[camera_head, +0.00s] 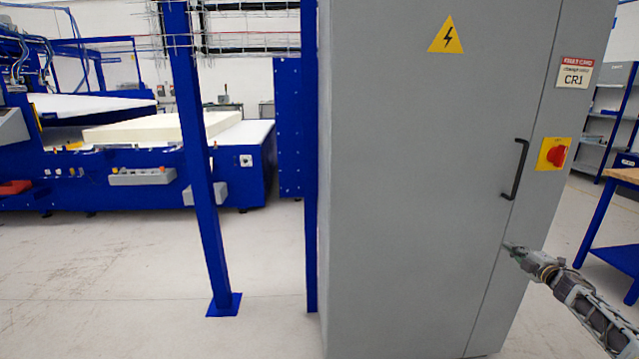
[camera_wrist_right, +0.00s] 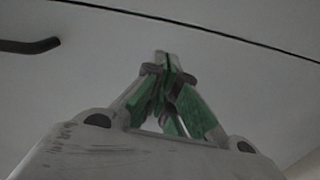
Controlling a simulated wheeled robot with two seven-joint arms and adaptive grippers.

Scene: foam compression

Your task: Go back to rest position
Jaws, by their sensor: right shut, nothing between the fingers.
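My right gripper (camera_head: 509,247) is in front of the grey cabinet (camera_head: 420,180), low on its right side and below the black door handle (camera_head: 516,170). In the right wrist view the gripper (camera_wrist_right: 162,56) has its green-padded fingers together with nothing between them. The handle (camera_wrist_right: 30,45) also shows there at the upper left, apart from the fingers. I cannot tell whether the fingertips touch the cabinet face. The cabinet door looks closed. My left gripper is in neither view.
A red rotary switch (camera_head: 557,153) on a yellow plate sits right of the handle. A blue post (camera_head: 200,160) stands left of the cabinet. A blue machine bearing a cream foam block (camera_head: 150,128) is behind. A blue workbench (camera_head: 610,258) stands at right. Floor (camera_head: 100,290) at left is clear.

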